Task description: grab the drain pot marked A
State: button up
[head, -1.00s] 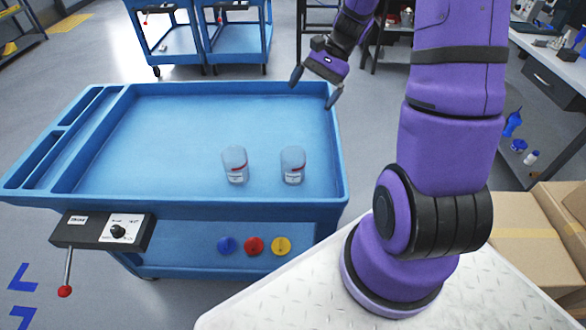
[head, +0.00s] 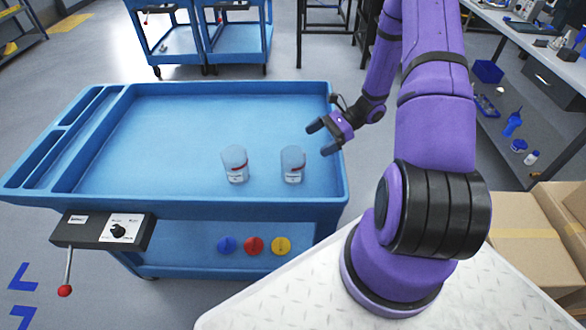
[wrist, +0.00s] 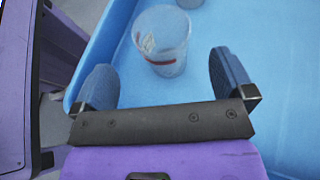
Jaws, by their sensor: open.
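Two clear pots with red-marked labels stand upright on the blue cart tray. The left pot (head: 235,164) and the right pot (head: 292,164) are a short gap apart near the tray's front edge. The label letters are too small to read, so I cannot tell which is marked A. My gripper (head: 318,140) is open and empty, just right of and behind the right pot. In the wrist view one pot (wrist: 162,40) is ahead of the open fingers (wrist: 165,82), between their lines and not touched. Part of the other pot (wrist: 190,3) shows at the top edge.
The blue cart tray (head: 200,115) has raised walls and is otherwise clear, with narrow compartments at its left. A control box with a red-knobbed lever (head: 103,229) hangs at its front. Cardboard boxes (head: 545,225) and a workbench are at the right.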

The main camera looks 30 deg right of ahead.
send_near(282, 161)
jog(key=x, duration=0.2)
jog(key=f+x, duration=0.1)
jog(key=x, duration=0.2)
jog(key=shift+w, duration=0.25)
jog(key=shift+c, duration=0.5)
jog(key=c, duration=1)
